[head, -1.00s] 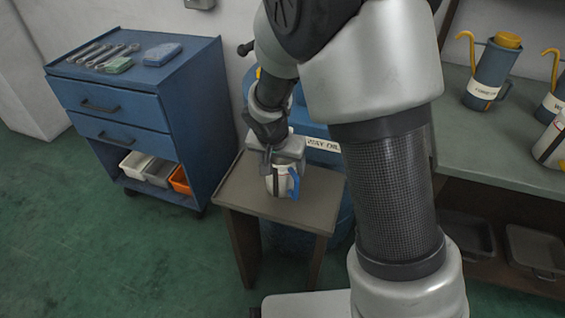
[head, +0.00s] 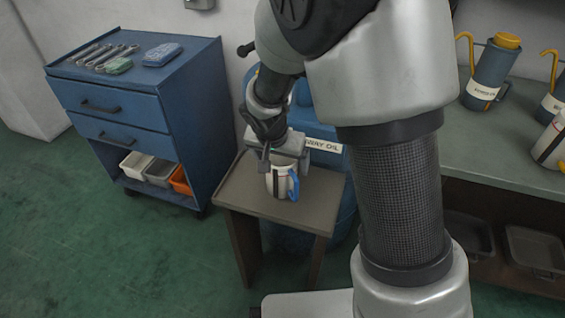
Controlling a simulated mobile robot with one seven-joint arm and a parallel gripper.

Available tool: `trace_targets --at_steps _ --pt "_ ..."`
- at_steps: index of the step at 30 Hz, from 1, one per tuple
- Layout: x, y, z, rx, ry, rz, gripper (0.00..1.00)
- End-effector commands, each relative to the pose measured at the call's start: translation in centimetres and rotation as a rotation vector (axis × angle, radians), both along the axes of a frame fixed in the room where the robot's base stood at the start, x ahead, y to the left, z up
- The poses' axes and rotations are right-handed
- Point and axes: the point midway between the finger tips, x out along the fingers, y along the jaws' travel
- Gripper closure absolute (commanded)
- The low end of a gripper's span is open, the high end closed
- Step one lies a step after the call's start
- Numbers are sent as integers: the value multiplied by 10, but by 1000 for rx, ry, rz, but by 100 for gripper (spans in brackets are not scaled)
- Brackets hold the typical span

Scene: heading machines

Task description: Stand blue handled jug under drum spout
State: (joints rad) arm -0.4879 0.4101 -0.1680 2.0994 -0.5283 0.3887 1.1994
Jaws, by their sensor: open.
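The white jug with a blue handle (head: 283,183) stands upright on a small brown stand (head: 240,193). Its handle faces right. My gripper (head: 264,163) is open at the jug's upper left, in front of the rim; I cannot tell if it touches the jug. The blue drum (head: 331,161), labelled as way oil, stands behind the stand. Its spout is hidden behind my arm and gripper, so I cannot tell whether the jug is under it.
A blue tool cabinet (head: 110,101) with wrenches on top and small bins below stands at left. A bench (head: 483,126) at right holds blue jugs with yellow spouts (head: 489,75). The stand's front and left top are bare. Green floor at left is clear.

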Motion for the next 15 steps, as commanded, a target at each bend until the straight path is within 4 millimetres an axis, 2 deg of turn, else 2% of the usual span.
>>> trace_targets --at_steps 1,3,9,15 --pt "-3 3 14 3 -5 1 12" --pt "-9 5 29 3 -5 2 12" --pt "-24 11 67 3 -3 1 12" --pt "-34 14 90 1 -1 2 12"
